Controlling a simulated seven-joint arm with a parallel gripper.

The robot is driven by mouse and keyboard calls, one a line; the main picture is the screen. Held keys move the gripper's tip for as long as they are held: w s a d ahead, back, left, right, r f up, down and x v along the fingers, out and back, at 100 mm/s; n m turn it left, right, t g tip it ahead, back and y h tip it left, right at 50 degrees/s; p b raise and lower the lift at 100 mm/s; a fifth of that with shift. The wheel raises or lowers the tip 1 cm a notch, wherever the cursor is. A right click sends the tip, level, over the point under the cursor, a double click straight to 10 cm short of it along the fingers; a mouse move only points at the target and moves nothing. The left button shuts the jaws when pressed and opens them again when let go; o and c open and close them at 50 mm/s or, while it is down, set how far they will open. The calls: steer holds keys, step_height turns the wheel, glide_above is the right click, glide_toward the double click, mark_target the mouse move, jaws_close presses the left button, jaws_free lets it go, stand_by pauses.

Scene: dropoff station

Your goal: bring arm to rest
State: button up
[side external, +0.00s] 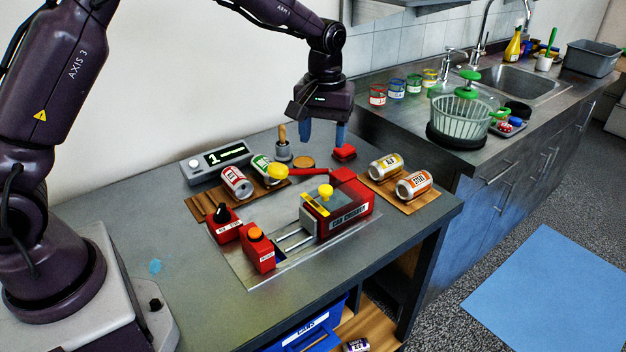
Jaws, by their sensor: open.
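My gripper (324,134) is open and empty. Its two blue fingers point down, apart, above the back of the grey table (130,215). A red can crusher (345,205) with a yellow knob stands below and in front of it. A red and white can (237,182) and a green and white can (261,166) lie on a wooden board at the left. A yellow can (386,167) and an orange can (414,184) lie on another wooden board at the right.
A display box (218,162) stands at the back left. Red control boxes (257,250) stand in front. A counter with a salad spinner (462,115), jars and a sink (515,82) is at the right. A blue bin (310,330) is under the table.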

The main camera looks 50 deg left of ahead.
steer(key=s+r+m+t, duration=0.2)
steer(key=s+r, duration=0.2)
steer(key=s, duration=0.5)
steer(key=s+d+r+m+t, duration=0.1)
steer(key=s+r+m+t, duration=0.1)
steer(key=s+r, duration=0.3)
steer(key=s+d+r+m+t, duration=0.1)
steer(key=s+r+m, duration=0.2)
steer(key=s, duration=0.9)
steer(key=shift+s+r+m+t, duration=0.3)
steer(key=shift+r+t, duration=0.1)
steer(key=shift+r, duration=0.5)
